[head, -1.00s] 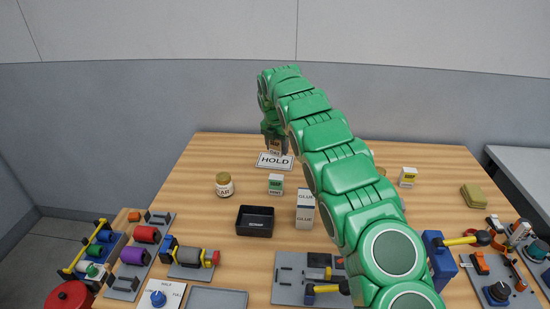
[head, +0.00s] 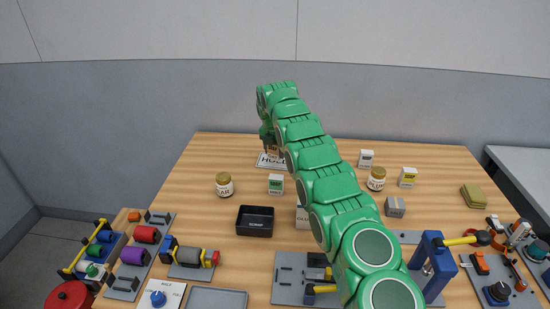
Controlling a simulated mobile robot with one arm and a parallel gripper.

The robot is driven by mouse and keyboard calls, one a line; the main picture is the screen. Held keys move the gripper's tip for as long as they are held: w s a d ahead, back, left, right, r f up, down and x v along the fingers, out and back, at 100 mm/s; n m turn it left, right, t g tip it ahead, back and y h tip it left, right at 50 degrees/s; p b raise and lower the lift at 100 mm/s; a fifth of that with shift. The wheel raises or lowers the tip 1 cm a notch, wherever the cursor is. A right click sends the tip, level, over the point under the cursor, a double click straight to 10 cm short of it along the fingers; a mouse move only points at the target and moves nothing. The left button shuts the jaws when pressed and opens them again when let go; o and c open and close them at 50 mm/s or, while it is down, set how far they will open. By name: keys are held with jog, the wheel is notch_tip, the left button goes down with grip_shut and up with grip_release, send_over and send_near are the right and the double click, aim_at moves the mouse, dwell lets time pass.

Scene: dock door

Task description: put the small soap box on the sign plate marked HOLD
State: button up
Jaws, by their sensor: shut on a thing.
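The white sign plate marked HOLD (head: 263,160) lies flat at the back middle of the table, and my arm covers its right part. My gripper (head: 271,148) is over the plate, pointing down. It is shut on a small box (head: 273,155), of which a pale, tan-edged face shows between the jaws. Its label is too small to read, so I cannot confirm that it is the soap box. The box is at or just above the plate's surface; I cannot tell whether it touches.
A green-and-white box (head: 276,184) and a jar (head: 224,185) stand in front of the plate. A black scrap tray (head: 255,221) is nearer. A white box (head: 366,158), another jar (head: 376,179) and a yellow-and-white box (head: 408,177) stand right of my arm.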

aim_at(275, 157)
jog(key=shift+w+f, duration=0.15)
jog(key=shift+f, duration=0.15)
jog(key=shift+f, duration=1.45)
jog(key=shift+f, duration=0.1)
jog(key=o, duration=1.1)
jog(key=r, duration=0.4)
jog(key=s+r, duration=0.1)
jog(key=r, duration=0.7)
jog(key=shift+s+a, duration=0.3)
jog(key=shift+a, duration=0.1)
